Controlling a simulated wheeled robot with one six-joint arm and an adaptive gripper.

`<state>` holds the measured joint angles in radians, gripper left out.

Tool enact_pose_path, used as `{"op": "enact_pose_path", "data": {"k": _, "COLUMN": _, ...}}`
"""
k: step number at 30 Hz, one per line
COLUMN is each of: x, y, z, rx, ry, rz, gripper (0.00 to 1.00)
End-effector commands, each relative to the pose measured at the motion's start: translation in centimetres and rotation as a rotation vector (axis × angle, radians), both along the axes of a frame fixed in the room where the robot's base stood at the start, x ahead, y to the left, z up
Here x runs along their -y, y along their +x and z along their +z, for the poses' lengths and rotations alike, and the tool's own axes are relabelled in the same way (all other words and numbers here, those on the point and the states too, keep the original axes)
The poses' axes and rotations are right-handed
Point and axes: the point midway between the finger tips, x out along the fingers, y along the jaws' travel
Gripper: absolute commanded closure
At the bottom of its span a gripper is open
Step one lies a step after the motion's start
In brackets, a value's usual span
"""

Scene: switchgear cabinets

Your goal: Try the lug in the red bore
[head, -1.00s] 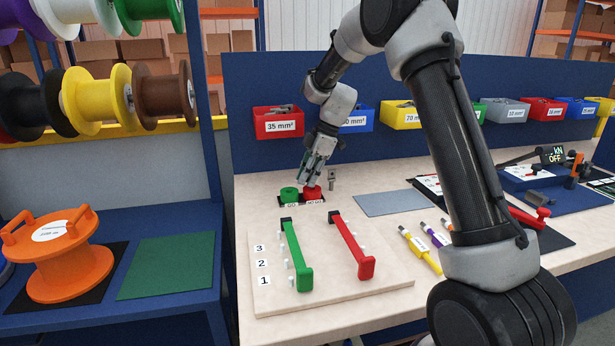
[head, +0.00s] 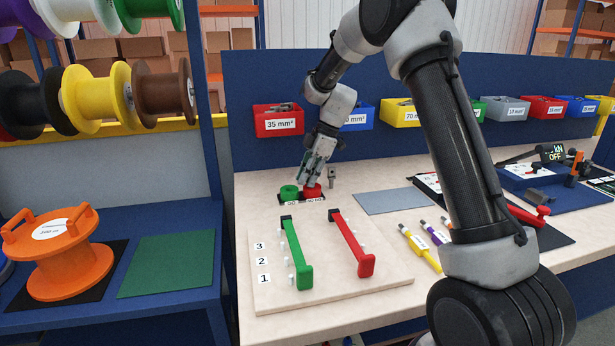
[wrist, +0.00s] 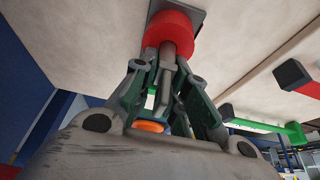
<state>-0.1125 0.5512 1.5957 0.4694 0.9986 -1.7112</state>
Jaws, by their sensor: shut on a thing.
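The red bore block (head: 312,192) stands beside the green one (head: 289,192) on a small dark base on the bench. My gripper (head: 311,181) is directly over the red block, pointing down. In the wrist view my gripper (wrist: 167,80) is shut on the grey metal lug (wrist: 165,77). The lug's round barrel reaches to the red bore block (wrist: 171,27) and overlaps its face. The barrel looks lined up with the bore; how deep it sits is hidden.
A small grey metal piece (head: 332,177) stands just right of the red block. A board (head: 330,288) with green (head: 297,255) and red (head: 352,245) bars lies in front. A grey mat (head: 390,201) is clear. Labelled bins (head: 278,121) line the back panel.

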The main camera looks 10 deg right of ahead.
Motion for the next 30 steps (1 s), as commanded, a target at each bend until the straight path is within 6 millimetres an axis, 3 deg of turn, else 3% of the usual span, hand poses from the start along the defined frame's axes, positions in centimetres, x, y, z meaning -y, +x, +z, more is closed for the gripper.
{"op": "enact_pose_path", "data": {"k": 8, "x": 0.0, "y": 0.0, "z": 0.0, "rx": -0.001, "ry": 0.0, "rz": 0.0, "gripper": 1.0}}
{"op": "enact_pose_path", "data": {"k": 9, "x": 0.0, "y": 0.0, "z": 0.0, "rx": -0.001, "ry": 0.0, "rz": 0.0, "gripper": 0.83}}
{"op": "enact_pose_path", "data": {"k": 13, "x": 0.0, "y": 0.0, "z": 0.0, "rx": -0.001, "ry": 0.0, "rz": 0.0, "gripper": 0.59}}
{"op": "enact_pose_path", "data": {"k": 23, "x": 0.1, "y": 0.0, "z": 0.1, "rx": 0.0, "ry": 0.0, "rz": 0.0, "gripper": 0.59}}
{"op": "enact_pose_path", "data": {"k": 26, "x": 0.4, "y": 0.0, "z": 1.0, "rx": 0.001, "ry": 0.001, "rz": 0.0, "gripper": 0.59}}
{"op": "enact_pose_path", "data": {"k": 30, "x": 1.5, "y": 0.1, "z": 3.5, "rx": 0.004, "ry": 0.001, "rz": -0.003, "gripper": 0.59}}
